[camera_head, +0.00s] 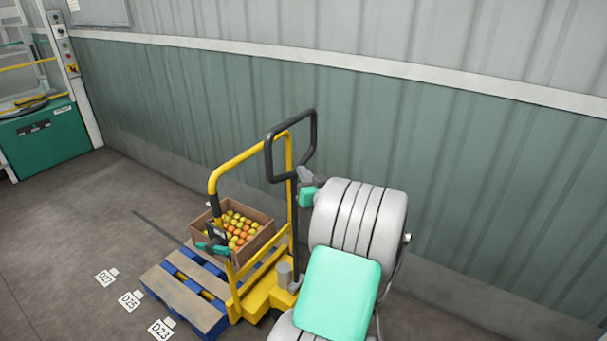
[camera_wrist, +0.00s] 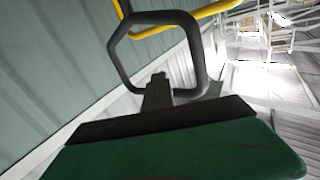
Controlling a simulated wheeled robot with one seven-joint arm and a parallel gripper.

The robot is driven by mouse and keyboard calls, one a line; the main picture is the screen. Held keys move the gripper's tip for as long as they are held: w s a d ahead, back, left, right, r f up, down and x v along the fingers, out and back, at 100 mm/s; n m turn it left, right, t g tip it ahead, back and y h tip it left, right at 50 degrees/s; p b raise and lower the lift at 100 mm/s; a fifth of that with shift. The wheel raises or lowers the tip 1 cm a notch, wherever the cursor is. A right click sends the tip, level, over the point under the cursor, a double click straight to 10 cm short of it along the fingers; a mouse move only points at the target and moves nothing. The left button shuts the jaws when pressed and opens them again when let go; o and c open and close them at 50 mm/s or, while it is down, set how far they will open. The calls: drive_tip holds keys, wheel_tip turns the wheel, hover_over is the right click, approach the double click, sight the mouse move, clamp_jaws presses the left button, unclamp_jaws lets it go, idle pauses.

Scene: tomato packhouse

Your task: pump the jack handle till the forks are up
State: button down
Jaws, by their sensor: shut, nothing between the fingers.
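The pallet jack (camera_head: 262,293) is yellow, with a black loop handle (camera_head: 314,140) standing nearly upright on a dark stem. The loop also shows in the wrist view (camera_wrist: 114,60), ahead of my gripper. My gripper (camera_head: 304,174) is shut and empty, close to the lower end of the loop. In the wrist view its dark shut fingers (camera_wrist: 159,84) overlap the loop's lower bar; I cannot tell whether they touch it. The forks are hidden under a blue pallet with wooden boards (camera_head: 184,303). I cannot tell their height.
A brown crate (camera_head: 262,243) of red and yellow tomatoes sits on the pallet, behind a yellow frame (camera_head: 236,160). A green corrugated wall (camera_head: 480,180) runs close behind the jack. A green machine (camera_head: 45,138) stands far left. Floor labels (camera_head: 130,300) lie left of the pallet.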

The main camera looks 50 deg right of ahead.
idle(0.8)
drive_tip(key=c, duration=1.2)
unclamp_jaws()
drive_tip(key=shift+s, duration=0.1)
drive_tip(key=b+v, duration=0.2)
drive_tip(key=v, duration=0.5)
drive_tip(key=shift+s+a, duration=0.2)
drive_tip(key=shift+s, duration=0.05)
